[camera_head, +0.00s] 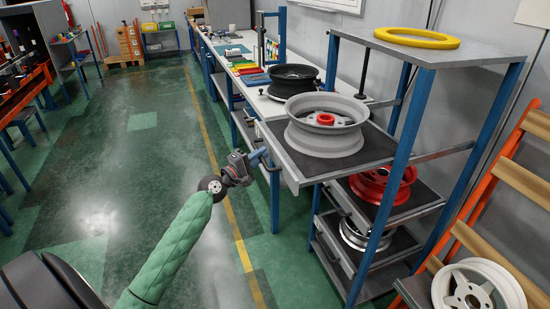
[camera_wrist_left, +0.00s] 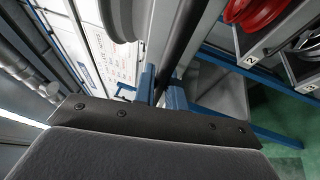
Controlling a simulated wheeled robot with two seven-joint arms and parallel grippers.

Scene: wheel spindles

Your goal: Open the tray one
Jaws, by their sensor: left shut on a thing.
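Tray one is the top sliding tray (camera_head: 297,178) of the blue rack. It sticks out to the left, past the rack's posts and farther than the trays below. A grey wheel rim (camera_head: 326,140) with a red centre lies on its dark mat. My left gripper (camera_head: 262,158) is at the tray's front edge, shut on its dark handle. In the left wrist view the blue fingers (camera_wrist_left: 162,88) stand on both sides of the black handle bar (camera_wrist_left: 184,38). My right gripper is not in view.
Below are a tray with a red rim (camera_head: 383,184) and one with a silver rim (camera_head: 357,234). A yellow ring (camera_head: 416,38) lies on the rack top. A workbench (camera_head: 225,50) runs behind. An orange rack (camera_head: 490,190) stands at right. Green floor (camera_head: 130,150) at left is clear.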

